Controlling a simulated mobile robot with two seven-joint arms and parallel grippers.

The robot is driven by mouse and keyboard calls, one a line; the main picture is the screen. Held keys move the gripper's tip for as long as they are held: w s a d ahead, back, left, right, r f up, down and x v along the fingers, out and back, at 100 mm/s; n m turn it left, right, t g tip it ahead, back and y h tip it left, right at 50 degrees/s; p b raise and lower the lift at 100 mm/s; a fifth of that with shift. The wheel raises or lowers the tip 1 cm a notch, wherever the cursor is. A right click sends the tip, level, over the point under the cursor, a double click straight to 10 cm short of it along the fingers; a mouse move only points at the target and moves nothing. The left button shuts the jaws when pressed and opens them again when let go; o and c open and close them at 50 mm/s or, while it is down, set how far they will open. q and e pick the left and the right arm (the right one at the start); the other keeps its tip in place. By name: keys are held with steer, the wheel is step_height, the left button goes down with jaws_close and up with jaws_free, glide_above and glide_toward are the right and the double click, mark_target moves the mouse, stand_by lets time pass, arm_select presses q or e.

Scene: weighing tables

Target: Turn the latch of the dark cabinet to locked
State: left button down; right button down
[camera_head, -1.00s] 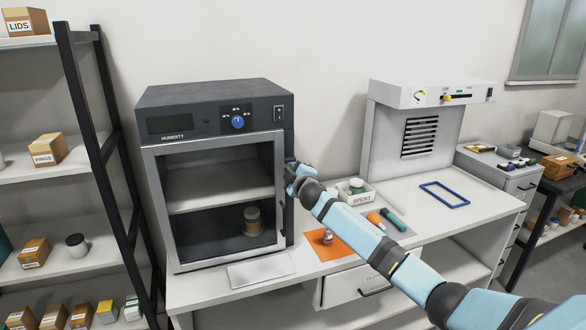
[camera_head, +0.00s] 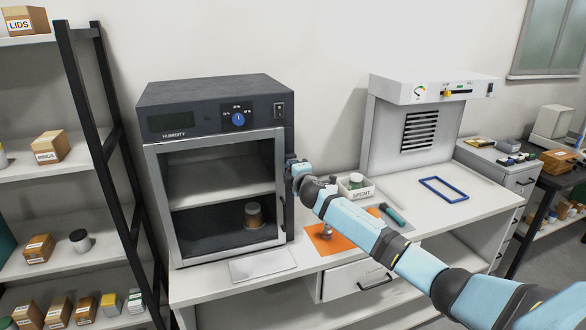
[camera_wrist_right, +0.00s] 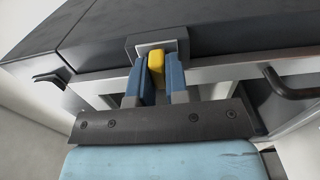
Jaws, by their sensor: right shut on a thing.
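The dark cabinet (camera_head: 215,92) stands on the left of the bench, with a grey-framed glass door (camera_head: 158,215) that looks closed. Its yellow latch (camera_wrist_right: 156,62) sits on a dark block with a pale plate in the right wrist view. My right gripper (camera_wrist_right: 160,84) is shut on the latch, one blue finger on each side. In the head view my right gripper (camera_head: 291,168) is at the cabinet's right front edge and hides the latch. The latch's exact turn is hard to tell. My left gripper is not in view.
A black door handle (camera_wrist_right: 292,86) is close beside the gripper. A jar (camera_head: 253,215) stands inside the cabinet. A white tray (camera_head: 262,265), an orange mat (camera_head: 341,243) and a SPENT bin (camera_head: 367,191) lie on the bench near my arm.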

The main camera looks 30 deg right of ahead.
steer(key=c, duration=1.1)
jaws_free()
steer(key=shift+s, duration=0.1)
steer(key=b+v, duration=0.2)
steer(key=v, duration=1.1)
steer(key=shift+s, duration=0.35)
